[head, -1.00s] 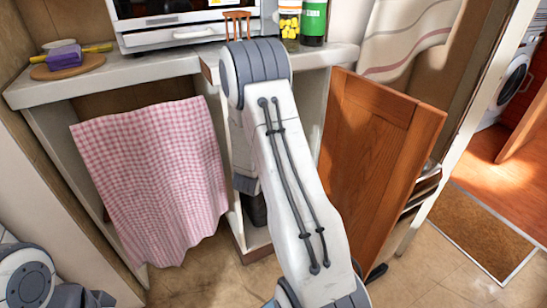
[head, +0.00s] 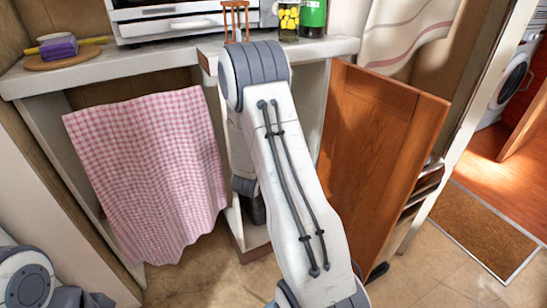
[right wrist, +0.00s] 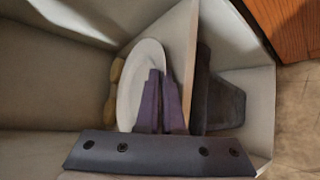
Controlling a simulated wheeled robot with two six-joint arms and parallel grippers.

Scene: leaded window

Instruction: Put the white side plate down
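The white side plate (right wrist: 134,86) shows in the right wrist view, inside a pale cupboard compartment (right wrist: 60,65). It stands tilted, seen partly edge-on, with its right part hidden by my fingers. My right gripper (right wrist: 160,75) has its two purple fingers close together at the plate's rim and looks shut on it. Whether the plate touches the cupboard floor is not clear. In the head view my right arm reaches down into the open cupboard and hides that gripper and the plate. My left arm shows only at the lower left corner, its gripper out of view.
A thin wooden board (right wrist: 191,60) and a dark object (right wrist: 222,98) stand right of the plate; a tan knobbed item (right wrist: 114,90) lies left. The wooden door (head: 380,150) hangs open right of my arm. A pink checked cloth (head: 150,175) hangs left.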

